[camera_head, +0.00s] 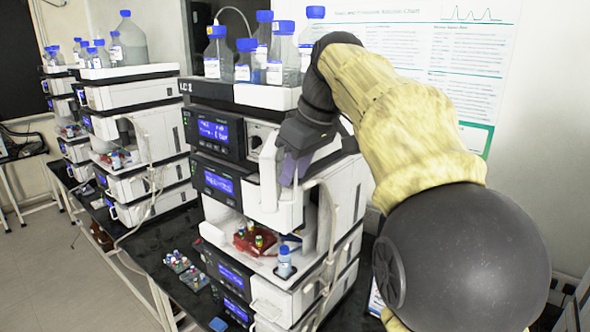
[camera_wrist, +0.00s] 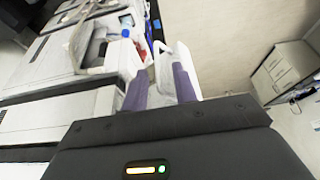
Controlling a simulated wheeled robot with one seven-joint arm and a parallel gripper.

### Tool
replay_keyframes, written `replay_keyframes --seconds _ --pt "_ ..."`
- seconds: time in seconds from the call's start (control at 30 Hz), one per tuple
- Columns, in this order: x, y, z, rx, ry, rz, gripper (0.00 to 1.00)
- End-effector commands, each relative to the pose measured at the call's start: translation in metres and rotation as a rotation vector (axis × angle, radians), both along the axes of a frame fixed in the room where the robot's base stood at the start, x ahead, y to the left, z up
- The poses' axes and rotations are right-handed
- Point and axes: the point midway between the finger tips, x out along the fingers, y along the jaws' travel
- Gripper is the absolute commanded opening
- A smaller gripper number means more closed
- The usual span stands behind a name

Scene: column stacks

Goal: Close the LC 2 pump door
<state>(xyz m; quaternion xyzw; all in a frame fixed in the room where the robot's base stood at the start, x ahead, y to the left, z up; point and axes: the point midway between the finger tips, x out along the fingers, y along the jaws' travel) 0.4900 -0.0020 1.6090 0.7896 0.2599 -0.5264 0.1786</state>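The LC 2 stack (camera_head: 186,87) stands in the middle of the head view. Its upper pump module (camera_head: 215,132) has a lit blue display and an exposed recess at the right of its front. A white panel (camera_head: 268,172), which looks like the pump door, stands out from the front, open. My gripper (camera_head: 293,168) is at the stack's front, just right of this panel, pointing down. In the wrist view its two purple fingers (camera_wrist: 160,90) are apart, with a white panel (camera_wrist: 170,62) showing between and beyond them. I cannot tell whether they touch it.
Blue-capped bottles (camera_head: 283,50) stand on top of the stack. An open bay below holds a red tray (camera_head: 250,240) with vials and a small bottle (camera_head: 284,262). Tubing (camera_head: 327,225) hangs at the right side. Other stacks (camera_head: 135,135) stand to the left on the dark bench.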

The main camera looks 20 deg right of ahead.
Motion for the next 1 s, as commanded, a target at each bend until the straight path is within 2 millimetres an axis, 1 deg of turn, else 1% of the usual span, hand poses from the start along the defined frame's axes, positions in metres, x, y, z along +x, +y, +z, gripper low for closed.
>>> replay_keyframes --seconds 0.1,0.3,0.33,0.4,0.47,0.77,1.0 --pt "0.0007 0.0008 -0.003 0.0 0.0 0.0 0.28" --pt "0.0008 0.0007 -0.003 0.0 0.0 0.0 0.28" --pt "0.0008 0.0007 -0.003 0.0 0.0 0.0 0.24" --pt "0.0008 0.0007 -0.0029 0.0 0.0 0.0 0.11" --pt "0.0008 0.0006 -0.0029 0.0 0.0 0.0 0.0" --pt "0.001 0.0 -0.0025 0.0 -0.002 -0.005 0.0" --pt "0.0015 -0.0022 -0.0015 0.0 -0.005 -0.045 0.0"
